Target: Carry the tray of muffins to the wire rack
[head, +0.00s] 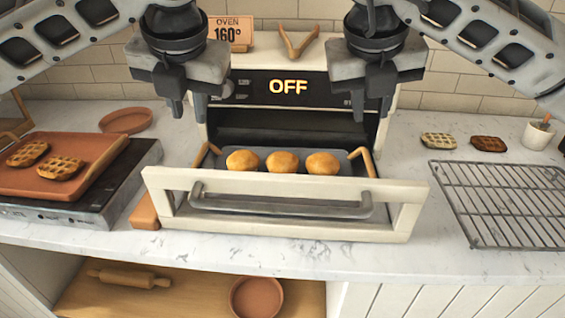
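The muffin tray (330,158) is dark grey with a tan handle standing up at each end. It sits at the opening of the oven (288,192), behind the lowered door. Three golden muffins (283,162) stand in a row on it. The wire rack (500,207) lies empty on the counter at the right. My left gripper (188,113) hangs above the tray's left handle, apart from it, fingers pointing down and empty. My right gripper (370,112) hangs above the right handle, also apart and empty. The fingers of both look slightly parted.
The oven display reads OFF; a sign above reads OVEN 160°. A terracotta tray with waffles (95,148) sits on a dark hotplate (70,208) at left. Counter between oven and rack is clear.

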